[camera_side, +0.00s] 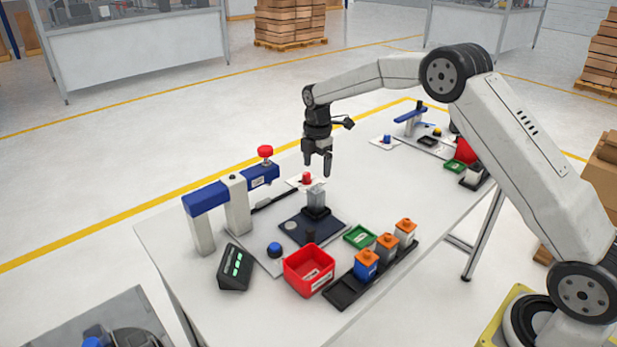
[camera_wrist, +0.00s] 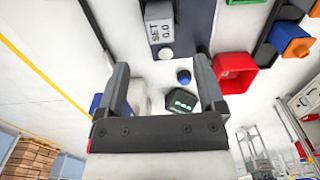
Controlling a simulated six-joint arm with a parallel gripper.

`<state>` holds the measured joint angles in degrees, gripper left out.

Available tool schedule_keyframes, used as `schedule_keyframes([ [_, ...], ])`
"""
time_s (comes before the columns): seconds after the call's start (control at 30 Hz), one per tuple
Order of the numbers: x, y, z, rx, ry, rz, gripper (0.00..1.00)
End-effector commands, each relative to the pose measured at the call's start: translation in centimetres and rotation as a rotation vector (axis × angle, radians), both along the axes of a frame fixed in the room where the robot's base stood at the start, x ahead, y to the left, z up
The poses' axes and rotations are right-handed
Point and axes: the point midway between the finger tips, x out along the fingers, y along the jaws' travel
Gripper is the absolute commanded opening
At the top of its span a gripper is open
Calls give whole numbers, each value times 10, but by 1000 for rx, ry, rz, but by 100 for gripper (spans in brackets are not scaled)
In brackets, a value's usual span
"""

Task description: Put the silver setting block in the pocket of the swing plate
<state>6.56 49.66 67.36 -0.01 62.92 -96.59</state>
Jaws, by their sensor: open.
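The silver setting block (camera_side: 316,196) stands upright in a black raised seat (camera_side: 316,213) on the dark blue swing plate (camera_side: 296,226). In the wrist view the block (camera_wrist: 160,28), marked "SET 0.0", is at the top middle, beyond my fingertips. My gripper (camera_side: 317,168) is open and empty, pointing down a little above the block and apart from it. Its two fingers also show in the wrist view (camera_wrist: 161,72), with nothing between them touching. I cannot tell how deep the block sits in the seat.
A blue-and-white gauge frame (camera_side: 232,195) with a red knob (camera_side: 265,151) stands to the left. The back middle table is fairly clear.

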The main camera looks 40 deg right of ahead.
Motion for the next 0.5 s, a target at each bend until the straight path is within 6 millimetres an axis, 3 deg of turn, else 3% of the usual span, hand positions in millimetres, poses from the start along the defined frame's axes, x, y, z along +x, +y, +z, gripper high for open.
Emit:
schedule_keyframes([
  [0.13, 0, 0, 9, 0, 0, 0, 88],
  [0.5, 0, 0, 10, 0, 0, 0, 88],
])
